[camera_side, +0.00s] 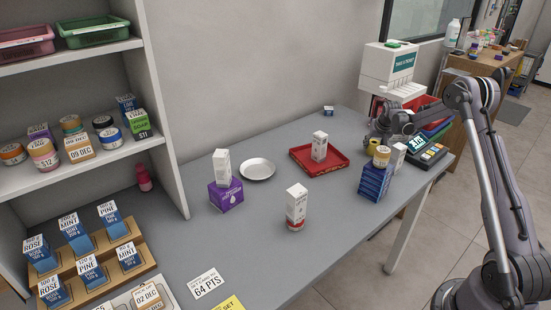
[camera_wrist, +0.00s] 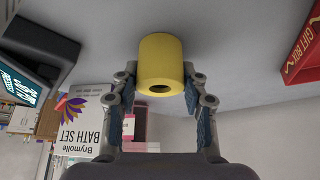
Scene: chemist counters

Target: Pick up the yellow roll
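The yellow roll (camera_wrist: 161,62) fills the space between the two fingertips of my gripper (camera_wrist: 160,72) in the wrist view. Its dark hole faces the camera. One fingertip is at each side of it, very close. I cannot tell whether they press on it. In the side view the yellow roll (camera_side: 381,157) shows just above and behind the blue box, which hides its lower part. My gripper (camera_side: 382,138) is over it there, small and partly hidden. I cannot tell whether the roll is lifted.
The blue box (camera_side: 375,182) stands in front of the roll, with a white carton (camera_side: 397,157) and a card terminal (camera_side: 427,152) to the right. A red tray (camera_side: 303,154) is to the left. It shows in the wrist view (camera_wrist: 302,62). The counter's front middle has free room.

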